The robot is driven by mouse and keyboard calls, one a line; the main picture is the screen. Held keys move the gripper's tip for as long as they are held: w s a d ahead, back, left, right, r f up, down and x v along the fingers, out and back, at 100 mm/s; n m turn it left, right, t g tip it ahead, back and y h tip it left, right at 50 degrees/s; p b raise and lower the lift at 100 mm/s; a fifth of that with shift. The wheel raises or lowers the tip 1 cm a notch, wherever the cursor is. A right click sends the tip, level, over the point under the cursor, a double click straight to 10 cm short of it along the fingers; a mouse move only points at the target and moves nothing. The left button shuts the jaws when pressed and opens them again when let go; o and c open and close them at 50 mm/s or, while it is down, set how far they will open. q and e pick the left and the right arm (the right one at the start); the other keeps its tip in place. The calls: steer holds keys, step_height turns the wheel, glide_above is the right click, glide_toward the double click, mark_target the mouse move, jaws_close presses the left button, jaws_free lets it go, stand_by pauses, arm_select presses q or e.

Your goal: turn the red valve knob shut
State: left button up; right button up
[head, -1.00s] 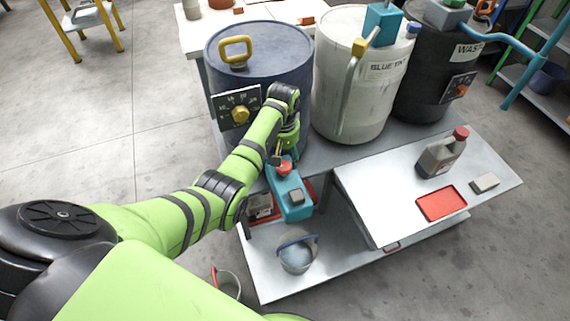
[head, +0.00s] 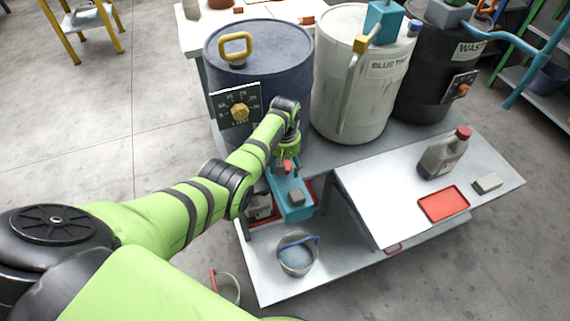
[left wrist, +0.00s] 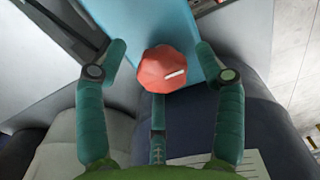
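The red valve knob (head: 288,167) sits on a teal housing (head: 294,190) in front of the dark blue drum. In the left wrist view the knob (left wrist: 160,72) is faceted and has a white mark pointing right, against the teal housing (left wrist: 150,25). My left gripper (left wrist: 160,55) has its green fingers spread wide, one on each side of the knob and a third below it in the picture. Gaps show between the side fingers and the knob. In the head view my left gripper (head: 287,158) partly hides the knob. My right gripper is in neither view.
A dark blue drum (head: 262,50) with a dial panel (head: 237,107) stands behind the knob. A pale drum (head: 350,90) and a dark waste drum (head: 428,85) stand to its right. Buckets (head: 297,254) are below. A steel shelf (head: 400,185) holds a bottle (head: 445,152) and red tray (head: 444,204).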

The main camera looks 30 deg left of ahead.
arm_select(q)
steer(key=c, duration=0.9)
steer(key=shift+f, duration=0.1)
steer(key=shift+c, duration=0.2)
